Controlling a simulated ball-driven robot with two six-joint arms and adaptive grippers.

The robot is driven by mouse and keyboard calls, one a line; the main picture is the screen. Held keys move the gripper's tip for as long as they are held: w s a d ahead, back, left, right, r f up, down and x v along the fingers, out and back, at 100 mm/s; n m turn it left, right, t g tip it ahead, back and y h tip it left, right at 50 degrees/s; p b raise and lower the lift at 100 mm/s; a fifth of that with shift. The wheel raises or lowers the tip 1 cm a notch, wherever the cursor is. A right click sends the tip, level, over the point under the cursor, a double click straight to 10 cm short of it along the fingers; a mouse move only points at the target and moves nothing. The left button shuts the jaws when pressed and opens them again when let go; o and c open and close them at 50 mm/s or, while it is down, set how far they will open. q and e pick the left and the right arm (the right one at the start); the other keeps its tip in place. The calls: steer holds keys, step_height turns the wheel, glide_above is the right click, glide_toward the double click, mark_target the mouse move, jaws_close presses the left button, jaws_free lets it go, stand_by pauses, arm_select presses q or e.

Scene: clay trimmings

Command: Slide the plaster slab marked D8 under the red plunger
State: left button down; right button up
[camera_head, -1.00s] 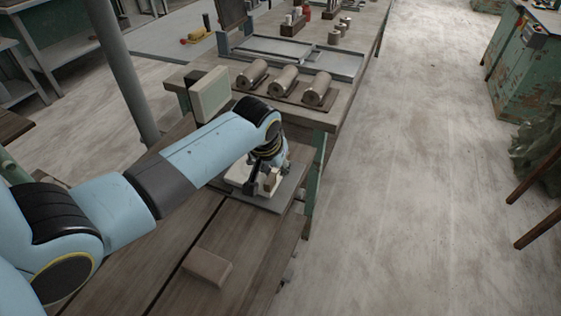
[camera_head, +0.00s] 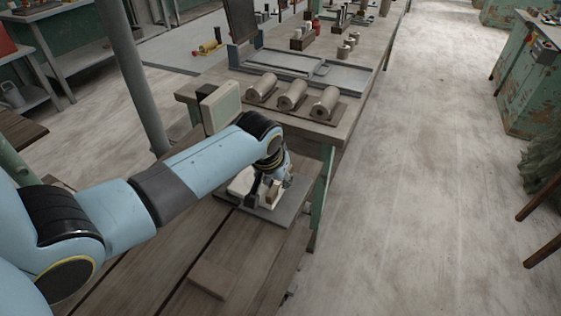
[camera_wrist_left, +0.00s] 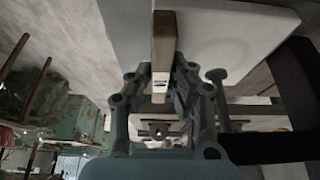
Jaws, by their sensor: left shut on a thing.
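A white slab (camera_head: 241,184) lies on a grey plate (camera_head: 287,203) on the near wooden bench in the head view. In the left wrist view a pale slab (camera_wrist_left: 235,42) with a faint round mark fills the top right. My left gripper (camera_head: 264,192) is at the slab, pointing down. I cannot tell whether this block is joined to the slab. I cannot make out the D8 mark or a red plunger. My right gripper is not in view.
A brown block (camera_head: 212,279) lies on the near bench. Beyond the slab stand a cream box (camera_head: 221,106), several clay-coloured cylinders on a board (camera_head: 268,104) and grey trays (camera_head: 345,76). Open floor (camera_head: 430,200) lies to the right.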

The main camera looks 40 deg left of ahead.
arm_select(q)
steer(key=c, duration=1.1)
jaws_free()
steer(key=shift+c, duration=0.2)
steer(key=v, duration=1.2)
steer(key=shift+d+f, duration=0.1)
